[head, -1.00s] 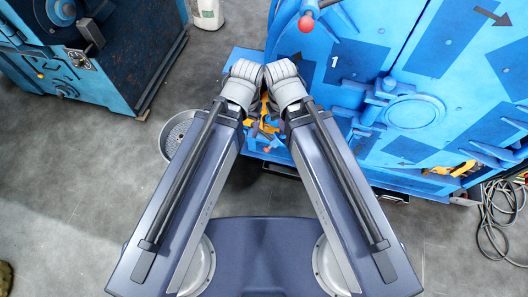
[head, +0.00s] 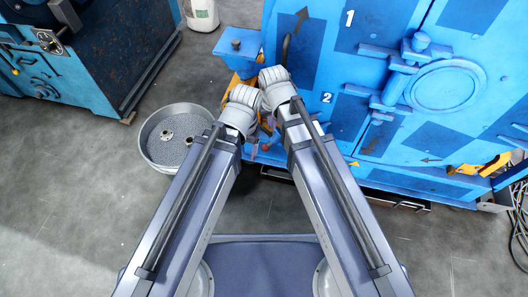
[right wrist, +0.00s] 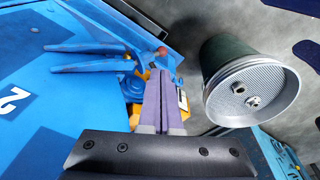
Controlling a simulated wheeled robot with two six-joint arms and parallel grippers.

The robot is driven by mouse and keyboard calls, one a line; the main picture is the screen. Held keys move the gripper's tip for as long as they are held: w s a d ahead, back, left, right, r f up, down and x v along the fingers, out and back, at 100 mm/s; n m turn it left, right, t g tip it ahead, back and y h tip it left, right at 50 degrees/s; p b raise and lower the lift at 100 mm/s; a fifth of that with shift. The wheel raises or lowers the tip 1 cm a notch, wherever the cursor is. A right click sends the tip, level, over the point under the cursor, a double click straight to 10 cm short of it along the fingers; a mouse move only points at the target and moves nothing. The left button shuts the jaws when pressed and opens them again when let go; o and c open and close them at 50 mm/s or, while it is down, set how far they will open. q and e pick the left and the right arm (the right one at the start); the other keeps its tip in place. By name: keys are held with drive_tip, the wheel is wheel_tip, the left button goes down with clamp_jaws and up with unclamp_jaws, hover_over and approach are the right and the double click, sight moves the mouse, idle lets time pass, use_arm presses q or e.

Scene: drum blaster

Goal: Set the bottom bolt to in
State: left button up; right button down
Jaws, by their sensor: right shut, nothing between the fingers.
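The blue drum blaster cabinet (head: 390,100) stands ahead, with painted numbers 1 and 2 on its front. I cannot tell for certain which part is the bottom bolt. Blue lever arms (right wrist: 90,57), a red knob (right wrist: 162,51) and yellow parts (right wrist: 137,88) sit by the panel marked 2 in the right wrist view. My right gripper (right wrist: 163,76) is shut and empty, its fingertips pointing towards these parts; contact is unclear. In the head view my right wrist covers much of this area. My left wrist shows beside it, but the left fingers are hidden.
A round metal drum (head: 152,158) with small parts inside stands on the floor left of my arms. Another blue machine (head: 85,75) is at the far left. A yellow-orange handle (head: 494,165) and cables (head: 519,215) are at the right. Grey floor is clear between.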

drive_tip(key=shift+m+t+y, duration=0.3)
drive_tip(key=shift+t+y, duration=0.1)
drive_tip(key=shift+t, duration=0.5)
drive_tip(key=b+x, duration=0.5)
drive_tip(key=x, duration=0.1)
drive_tip(key=w+b+x, duration=0.1)
drive_tip(key=b+x, duration=0.5)
drive_tip(key=x, duration=0.1)
drive_tip(key=w+b+x, duration=0.1)
drive_tip(key=b+x, duration=0.4)
drive_tip(key=x, duration=0.2)
drive_tip(key=shift+w+a+r+b, duration=0.1)
drive_tip(key=shift+a+r+b, duration=0.1)
drive_tip(key=shift+a+b, duration=0.2)
drive_tip(key=shift+w+f, duration=0.2)
drive_tip(key=shift+f+b, duration=0.1)
drive_tip(key=shift+b, duration=0.25)
drive_tip(key=b+x, duration=0.9)
drive_tip(key=shift+w+f, duration=0.15)
drive_tip(key=shift+f, duration=0.2)
